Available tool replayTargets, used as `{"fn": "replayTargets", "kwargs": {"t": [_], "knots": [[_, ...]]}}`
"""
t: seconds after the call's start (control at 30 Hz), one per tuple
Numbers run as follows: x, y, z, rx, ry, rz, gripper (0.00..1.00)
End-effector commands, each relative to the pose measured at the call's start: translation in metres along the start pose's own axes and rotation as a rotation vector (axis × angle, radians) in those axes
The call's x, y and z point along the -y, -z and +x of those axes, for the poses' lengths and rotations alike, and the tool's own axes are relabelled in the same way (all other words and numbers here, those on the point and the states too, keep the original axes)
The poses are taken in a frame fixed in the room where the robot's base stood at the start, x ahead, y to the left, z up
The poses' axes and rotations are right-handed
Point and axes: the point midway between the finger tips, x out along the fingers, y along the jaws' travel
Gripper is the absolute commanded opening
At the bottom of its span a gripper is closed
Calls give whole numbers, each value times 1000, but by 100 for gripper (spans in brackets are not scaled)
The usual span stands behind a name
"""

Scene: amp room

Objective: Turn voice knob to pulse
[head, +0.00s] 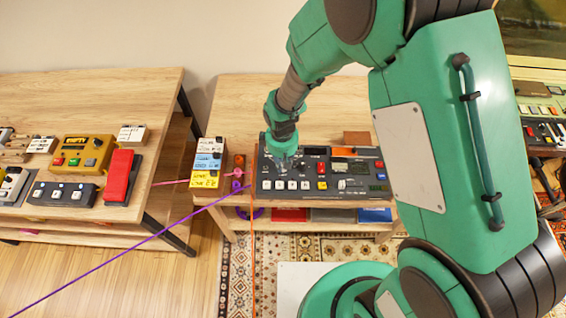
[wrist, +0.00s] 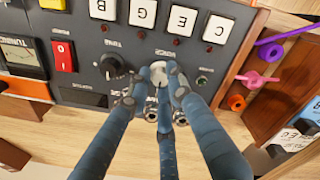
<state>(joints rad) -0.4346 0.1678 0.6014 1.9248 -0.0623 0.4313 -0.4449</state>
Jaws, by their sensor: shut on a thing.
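A dark grey control unit (head: 312,183) sits on the wooden table, with buttons and small displays. In the wrist view its panel (wrist: 85,85) appears upside down. My gripper (head: 283,161) is over the unit's upper left part. In the wrist view my gripper's blue-grey fingers (wrist: 160,82) are closed around a pale knob (wrist: 158,71), partly hidden by the fingers. A small blurred label shows just above it. Where the knob points cannot be told. A black knob (wrist: 114,67) with a pointer mark stands left of it, untouched.
White lettered buttons (wrist: 143,12), a red switch (wrist: 63,56) and a meter (wrist: 20,55) lie near the knob. Purple and pink cables (head: 237,180) run beside the unit. A second table (head: 155,100) with several pedals stands at the left.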

Motion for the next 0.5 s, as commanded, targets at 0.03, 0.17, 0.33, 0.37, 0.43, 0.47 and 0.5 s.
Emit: {"fn": "replayTargets", "kwargs": {"t": [0.03,0.17,0.33,0.37,0.43,0.47,0.5], "knots": [[2,-3,2,7,4,1,0],[2,-4,2,8,4,6,0],[2,-4,2,9,4,15,0],[2,-4,2,9,4,17,0],[2,-4,2,10,5,24,0],[2,-4,2,10,5,29,0],[3,-5,2,11,5,36,0]]}}
